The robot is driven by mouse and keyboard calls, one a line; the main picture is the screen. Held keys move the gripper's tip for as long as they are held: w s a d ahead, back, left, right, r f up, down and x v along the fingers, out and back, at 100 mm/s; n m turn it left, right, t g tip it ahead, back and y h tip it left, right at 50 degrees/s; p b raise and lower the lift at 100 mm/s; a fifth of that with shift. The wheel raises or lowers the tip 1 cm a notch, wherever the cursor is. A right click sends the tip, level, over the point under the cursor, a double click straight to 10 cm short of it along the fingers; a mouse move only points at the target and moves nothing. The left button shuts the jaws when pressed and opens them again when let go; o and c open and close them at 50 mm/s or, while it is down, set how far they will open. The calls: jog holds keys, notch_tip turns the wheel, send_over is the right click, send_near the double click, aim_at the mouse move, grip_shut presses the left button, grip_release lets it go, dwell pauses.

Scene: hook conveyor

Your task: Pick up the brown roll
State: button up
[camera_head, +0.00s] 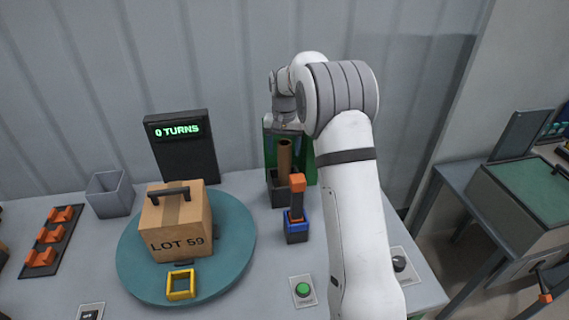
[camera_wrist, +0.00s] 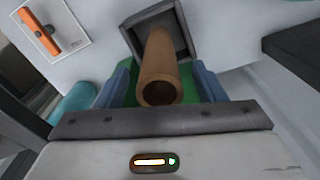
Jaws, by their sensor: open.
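The brown roll (camera_head: 285,158) stands upright in a dark square holder (camera_head: 279,197) at the back of the table. In the wrist view the roll (camera_wrist: 158,62) shows its round end toward the camera, and its far part sits in the holder (camera_wrist: 185,27). My gripper (camera_wrist: 161,75) is open, with one blue finger on each side of the roll and a gap visible on both sides. In the head view my wrist is just above the roll's top, and the fingertips are hard to make out.
A green stand (camera_head: 307,165) is close behind the roll. A teal turntable (camera_head: 236,245) carrying a cardboard box (camera_head: 178,225) is to the left. A green button (camera_head: 303,290) is at the front.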

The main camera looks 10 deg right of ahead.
aim_at(285, 155)
jog(key=shift+w+d+f+p, duration=0.15)
jog(key=shift+f+p, duration=0.2)
jog(key=shift+f, duration=1.4)
jog(key=c, duration=1.1)
